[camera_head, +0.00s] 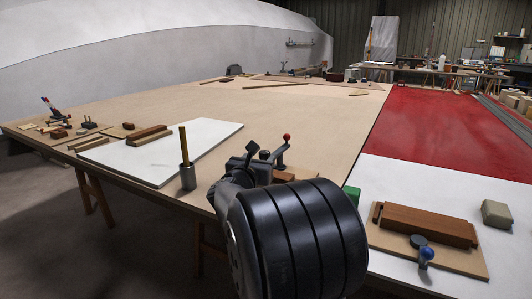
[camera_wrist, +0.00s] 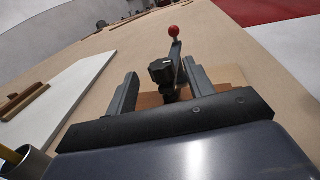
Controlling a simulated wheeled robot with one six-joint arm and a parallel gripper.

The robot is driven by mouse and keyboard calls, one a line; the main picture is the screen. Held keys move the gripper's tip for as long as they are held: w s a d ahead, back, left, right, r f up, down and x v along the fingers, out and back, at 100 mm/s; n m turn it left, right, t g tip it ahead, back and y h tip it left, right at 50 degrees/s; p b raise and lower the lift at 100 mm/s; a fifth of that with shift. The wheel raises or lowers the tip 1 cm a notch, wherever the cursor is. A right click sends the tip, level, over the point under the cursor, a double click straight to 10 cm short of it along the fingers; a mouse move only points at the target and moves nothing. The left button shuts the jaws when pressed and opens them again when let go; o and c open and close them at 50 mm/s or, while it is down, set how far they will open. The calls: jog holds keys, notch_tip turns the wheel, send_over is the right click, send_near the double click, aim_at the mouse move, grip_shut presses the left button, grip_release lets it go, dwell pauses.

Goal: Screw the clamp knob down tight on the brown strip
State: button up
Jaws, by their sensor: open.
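The black clamp knob (camera_wrist: 160,70) stands on a post in the wrist view, in the gap between the fingers of my gripper (camera_wrist: 163,82). A lever with a red ball (camera_wrist: 173,30) rises just behind it. The brown strip (camera_wrist: 150,101) lies below the knob, partly hidden by my gripper. Whether the knob's foot touches the strip is hidden. In the camera_head view my gripper (camera_head: 256,159) is beside the clamp's red ball (camera_head: 287,136), and the strip's end (camera_head: 284,177) shows behind my wrist. My gripper is open, with no clear contact on the knob.
A grey cup (camera_head: 188,177) with a yellow pencil stands left of my gripper, near a white board (camera_head: 165,152). At right are a brown block (camera_head: 428,225) on a board, a blue-ball clamp (camera_head: 426,253), a green block (camera_head: 351,196) and a grey-green block (camera_head: 496,214). The tabletop beyond is mostly clear.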

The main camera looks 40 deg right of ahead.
jog(key=x, duration=0.6)
jog(key=shift+c, duration=0.2)
jog(key=c, duration=0.9)
